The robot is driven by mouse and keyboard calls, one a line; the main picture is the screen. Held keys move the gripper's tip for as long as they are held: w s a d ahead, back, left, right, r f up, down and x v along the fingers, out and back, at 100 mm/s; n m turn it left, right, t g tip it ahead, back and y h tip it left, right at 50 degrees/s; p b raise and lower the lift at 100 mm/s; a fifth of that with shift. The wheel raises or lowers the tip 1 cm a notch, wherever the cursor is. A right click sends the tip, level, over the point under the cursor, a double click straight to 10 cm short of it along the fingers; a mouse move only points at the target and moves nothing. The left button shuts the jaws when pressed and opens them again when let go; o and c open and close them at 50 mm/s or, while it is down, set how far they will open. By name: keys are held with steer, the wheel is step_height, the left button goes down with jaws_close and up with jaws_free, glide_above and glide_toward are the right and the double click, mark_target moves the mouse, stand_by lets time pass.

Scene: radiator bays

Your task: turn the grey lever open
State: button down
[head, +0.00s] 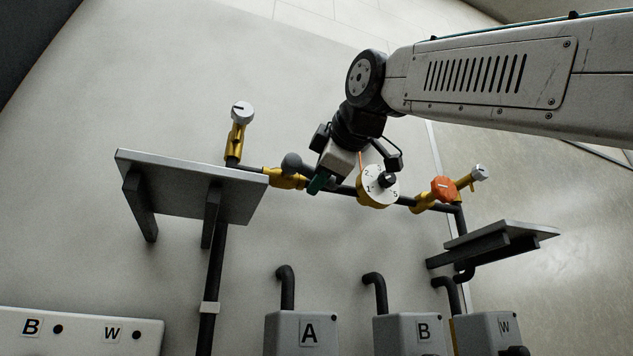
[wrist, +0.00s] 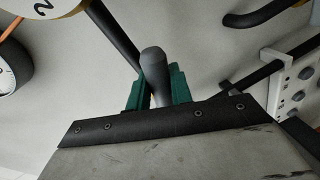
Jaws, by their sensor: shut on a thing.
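The grey lever (head: 291,162) sits on a brass valve (head: 284,181) in the dark pipe, just right of the left shelf. Its rounded grey end shows in the head view. In the wrist view the lever (wrist: 154,72) stands between the two green finger pads. My gripper (head: 317,183) reaches down from the upper right to the valve. In the wrist view my gripper (wrist: 157,94) is shut on the lever, with a pad on each side. The lever's root is hidden behind my gripper in the wrist view.
A numbered dial (head: 377,187) sits close to the right of my gripper. An orange knob (head: 444,189) is further right on the pipe. The left shelf (head: 185,178) and right shelf (head: 500,236) jut out on either side. Grey boxes marked A (head: 290,338) and B (head: 407,330) stand below.

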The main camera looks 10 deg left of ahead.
steer(key=shift+w+d+r+n+h, duration=0.1)
steer(key=shift+r+n+h, duration=0.1)
steer(key=shift+r+n, duration=0.4)
steer(key=shift+r+n+h, duration=0.2)
steer(key=shift+r+n, duration=0.05)
steer(key=shift+n, duration=0.65)
steer(key=c, duration=1.3)
jaws_free()
steer(key=shift+d, duration=0.1)
steer(key=v, duration=0.7)
steer(key=shift+s, duration=0.35)
steer(key=shift+d, duration=0.1)
